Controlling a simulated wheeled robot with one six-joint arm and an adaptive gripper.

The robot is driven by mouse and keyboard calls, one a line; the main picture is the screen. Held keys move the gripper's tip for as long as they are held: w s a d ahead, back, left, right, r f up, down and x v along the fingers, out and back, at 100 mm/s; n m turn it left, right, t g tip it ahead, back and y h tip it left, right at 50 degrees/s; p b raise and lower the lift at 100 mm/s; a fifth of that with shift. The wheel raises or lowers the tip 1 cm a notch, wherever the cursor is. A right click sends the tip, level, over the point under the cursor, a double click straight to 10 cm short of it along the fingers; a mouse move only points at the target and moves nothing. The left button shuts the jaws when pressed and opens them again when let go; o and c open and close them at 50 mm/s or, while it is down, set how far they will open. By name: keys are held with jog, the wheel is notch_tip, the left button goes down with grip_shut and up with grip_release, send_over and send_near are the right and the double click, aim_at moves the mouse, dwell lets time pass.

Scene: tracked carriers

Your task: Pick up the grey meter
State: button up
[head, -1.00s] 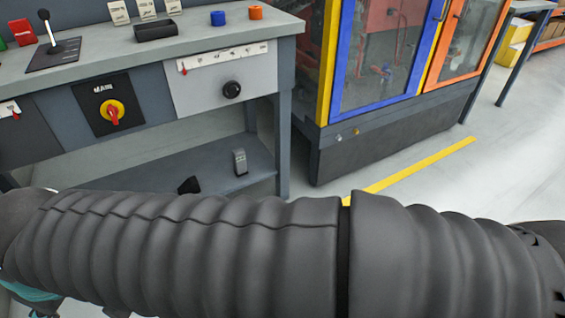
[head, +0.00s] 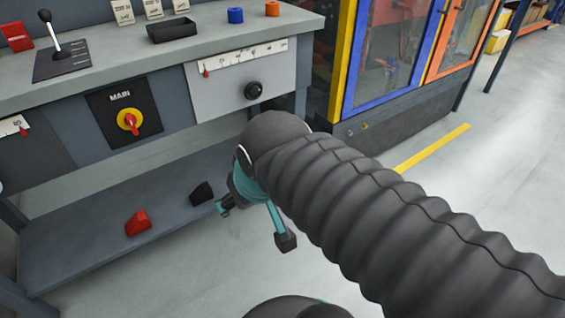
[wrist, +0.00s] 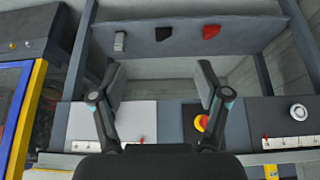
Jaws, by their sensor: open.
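The grey meter (wrist: 120,41) stands on the lower shelf at the upper left of the wrist view. In the head view it is hidden behind my arm and gripper. My gripper (head: 254,226) is at the front right of the lower shelf in the head view. In the wrist view my gripper (wrist: 162,78) has its two fingers wide apart with nothing between them. The meter lies beyond the tip of the left finger there, apart from it.
A black item (head: 202,192) and a red item (head: 137,222) lie on the lower shelf (head: 75,240). The bench top (head: 205,47) with its front control panels overhangs this shelf. A framed machine enclosure (head: 385,60) stands to the right. The floor in front is clear.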

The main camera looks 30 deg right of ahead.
jog(key=w+d+f+t+h+b, duration=0.15)
jog(key=w+d+f, duration=0.3)
jog(key=w, duration=0.45)
jog(key=w+d+f+t+b, duration=0.1)
jog(key=w+d+f+b, duration=0.15)
jog(key=w+d, duration=0.45)
jog(key=w+d+f+t+h+b, duration=0.15)
jog(key=w+d+f, duration=0.25)
jog(key=w, duration=0.6)
jog(key=w+d+f+t+y+b, duration=0.1)
jog(key=w+d+f+t, duration=0.15)
jog(key=f, duration=0.55)
jog(key=w+d+f+t+y+b, duration=0.1)
jog(key=w+d+f+b, duration=0.1)
jog(key=w+d+f, duration=0.35)
jog(key=w+d+f+t+y+b, duration=0.1)
jog(key=f, duration=0.9)
jog(key=shift+w+a+r+b+x, duration=0.15)
jog(key=shift+a+r+x, duration=0.1)
jog(key=shift+x, duration=2.05)
jog(key=shift+a+r+b+x, duration=0.15)
jog(key=shift+a+r+x, duration=0.05)
jog(key=shift+x, duration=2.1)
jog(key=shift+w+a+r+b+x, duration=0.15)
jog(key=shift+a+r+x, duration=0.1)
jog(key=shift+x, duration=2.05)
jog(key=shift+d, duration=0.1)
grip_shut()
